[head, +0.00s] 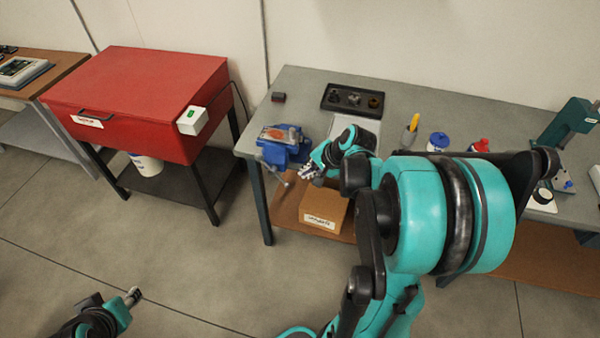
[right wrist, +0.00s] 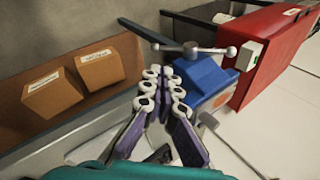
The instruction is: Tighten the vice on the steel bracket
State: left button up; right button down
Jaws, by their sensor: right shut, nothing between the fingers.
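The blue vice (head: 290,154) is fixed at the left front corner of the grey workbench. A light plate with a rusty orange patch (head: 279,134) shows at its top; I cannot tell if this is the steel bracket. The vice's metal handle bar (right wrist: 190,48) has round ends and sticks out in front of the vice, which is also in the right wrist view (right wrist: 208,82). My right gripper (head: 308,172) is shut and empty, beside the vice's front and close to the handle, apparently apart from it. My left gripper (head: 133,297) is at the lower left, far from the bench; its jaws are unclear.
A cardboard box (head: 323,207) stands on the shelf below the bench; two boxes show in the right wrist view. A red cabinet (head: 140,90) stands left of the bench. A black tray (head: 352,100) and bottles are on the bench. The floor in front is clear.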

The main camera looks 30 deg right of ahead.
aim_at(283, 181)
jog(key=w+b+x, duration=0.1)
jog(key=b+x, duration=0.3)
jog(key=x, duration=0.8)
jog(key=shift+r, duration=0.3)
jog(key=shift+w+a, duration=0.1)
jog(key=shift+w, duration=0.05)
jog(key=shift+w+a+f+b, duration=0.2)
jog(key=shift+w+f+b, duration=0.15)
jog(key=shift+f+b, duration=0.25)
jog(key=shift+r, duration=0.15)
